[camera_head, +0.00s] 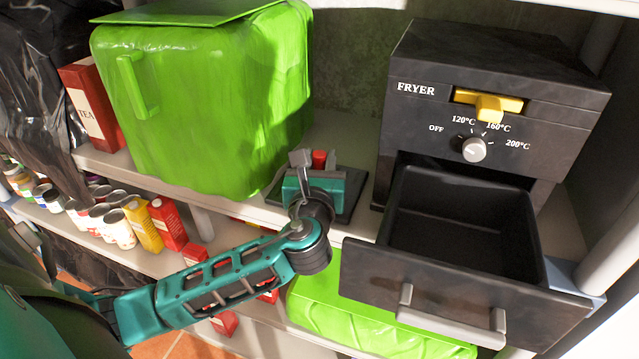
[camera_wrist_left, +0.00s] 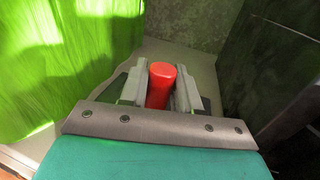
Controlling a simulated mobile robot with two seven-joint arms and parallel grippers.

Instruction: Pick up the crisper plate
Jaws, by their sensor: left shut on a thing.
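The crisper plate (camera_head: 352,188) is a dark flat plate with a red knob (camera_head: 319,158) on top. It is on the pale shelf between the green box and the fryer, partly hidden by my left gripper and wrist. My left gripper (camera_head: 311,161) is over the plate, shut on the red knob. In the left wrist view the knob (camera_wrist_left: 161,85) stands between the two grey fingers (camera_wrist_left: 160,90), and dark plate edges (camera_wrist_left: 206,103) show beside them. Whether the plate touches the shelf is hard to tell. My right gripper is not in view.
The black fryer (camera_head: 490,100) stands right of the plate, its empty drawer (camera_head: 455,285) pulled out toward me. A big green box (camera_head: 205,95) stands close on the left. Cans and cartons (camera_head: 165,222) fill a lower shelf. A white post (camera_head: 612,235) is at far right.

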